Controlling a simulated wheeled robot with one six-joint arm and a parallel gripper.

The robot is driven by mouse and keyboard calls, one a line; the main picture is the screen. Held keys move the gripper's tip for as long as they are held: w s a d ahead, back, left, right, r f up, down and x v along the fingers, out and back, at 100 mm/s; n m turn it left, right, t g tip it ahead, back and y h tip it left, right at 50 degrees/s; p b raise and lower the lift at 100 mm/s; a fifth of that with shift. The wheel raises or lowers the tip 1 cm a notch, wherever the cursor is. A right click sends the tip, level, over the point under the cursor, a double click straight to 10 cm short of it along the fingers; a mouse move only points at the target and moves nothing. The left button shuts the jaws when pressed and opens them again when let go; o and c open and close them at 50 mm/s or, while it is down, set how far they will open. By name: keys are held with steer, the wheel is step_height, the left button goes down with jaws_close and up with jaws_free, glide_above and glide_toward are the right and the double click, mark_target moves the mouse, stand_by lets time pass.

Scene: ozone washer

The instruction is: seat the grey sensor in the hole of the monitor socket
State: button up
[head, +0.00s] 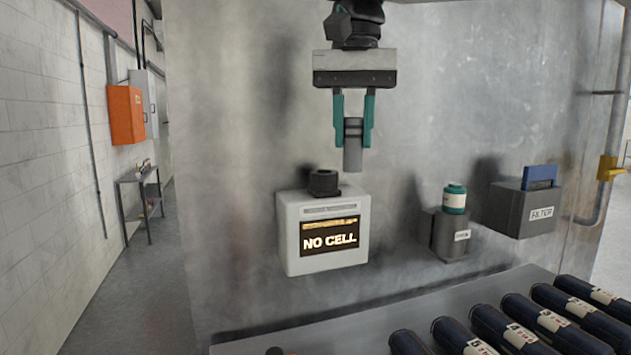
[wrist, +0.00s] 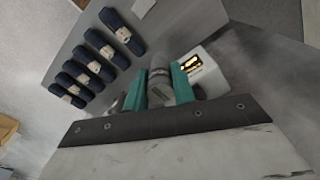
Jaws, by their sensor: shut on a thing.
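My gripper (head: 354,122) points down with its teal fingers shut on the grey sensor (head: 353,153), a cylinder held upright. In the wrist view the gripper (wrist: 173,85) also holds the sensor (wrist: 159,80). The monitor socket (head: 324,183) is a black ring on top of a white box (head: 290,235) whose screen reads NO CELL. In the head view the sensor's lower end is above and to the right of the socket, apart from it. The socket's hole is not clearly visible. In the wrist view the white box (wrist: 212,77) lies right of the fingers, with its socket not clear.
A grey holder (head: 450,237) with a green-and-white bottle (head: 454,198) and a FILTER box (head: 520,210) with a blue insert stand to the right. Several dark cylinders (head: 510,330) lie on the grey shelf (head: 340,330) in front. The wall is behind.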

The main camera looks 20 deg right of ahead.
steer(key=shift+w+d+f, duration=0.3)
steer(key=shift+w+f, duration=0.45)
steer(key=shift+w, duration=1.9)
steer(key=shift+w+d+f, duration=0.25)
steer(key=shift+w+f, duration=0.5)
steer(key=shift+w, duration=1.95)
steer(key=shift+w+d+f, duration=0.3)
steer(key=shift+w+f, duration=0.45)
steer(key=shift+w, duration=1.9)
steer(key=shift+f, duration=0.15)
steer(key=shift+f, duration=0.45)
steer(key=o, duration=1)
